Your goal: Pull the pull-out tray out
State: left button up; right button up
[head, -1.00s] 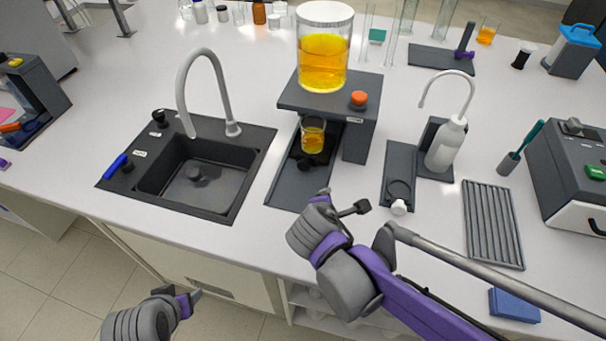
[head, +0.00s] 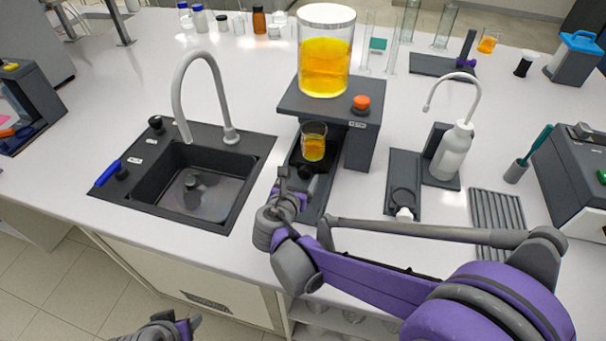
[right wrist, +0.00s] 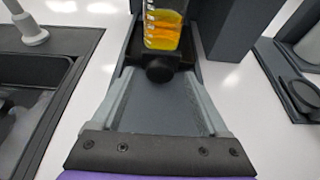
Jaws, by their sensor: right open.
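The pull-out tray (right wrist: 188,56) is a dark slide under a raised platform, with a round black knob (right wrist: 160,69) at its front. A glass beaker of orange liquid (head: 313,142) stands on it; the beaker also shows in the right wrist view (right wrist: 163,28). My right gripper (head: 294,178) is at the tray's front. In the right wrist view its two grey fingers are apart, one on each side of the knob, and do not appear to touch it. My left gripper (head: 186,327) is at the bottom edge, largely cut off and away from the tray.
A large jar of orange liquid (head: 325,68) stands on the platform, near a red-orange knob (head: 361,103). A sink (head: 195,190) with a grey tap is to the left. A wash bottle (head: 453,150) stands to the right. The counter's front edge is close.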

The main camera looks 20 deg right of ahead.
jog(key=shift+x, duration=1.25)
grip_shut()
dwell(0.5)
